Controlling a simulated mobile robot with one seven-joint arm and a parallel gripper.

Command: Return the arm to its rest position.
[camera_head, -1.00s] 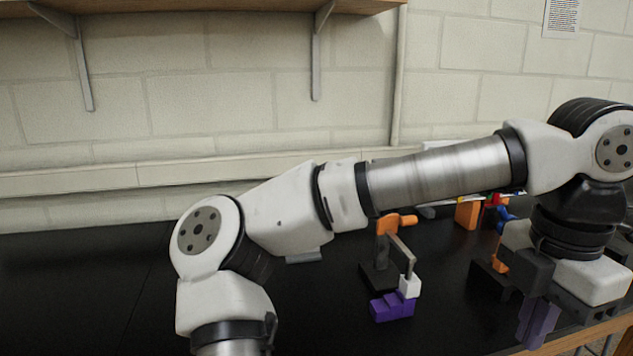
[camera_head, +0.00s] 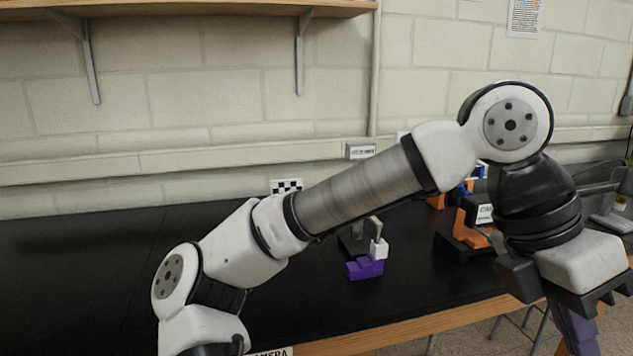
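My arm (camera_head: 360,190) stretches across the view from lower left to upper right, bent down at the right-hand joint. My gripper (camera_head: 577,335) hangs at the right, pointing down, beyond the table's front edge and above the floor. Purple parts show at its lower end, and the bottom of the frame cuts them off. I cannot tell whether they are fingers or a held piece, nor whether the gripper is open. It is clear of the things on the table.
On the black table (camera_head: 80,270), a purple block (camera_head: 365,268) with a white piece (camera_head: 379,249) stands by a grey bar. Orange and blue parts with a dark base (camera_head: 462,247) lie near my gripper's left. A shelf (camera_head: 190,8) hangs above. The table's left is clear.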

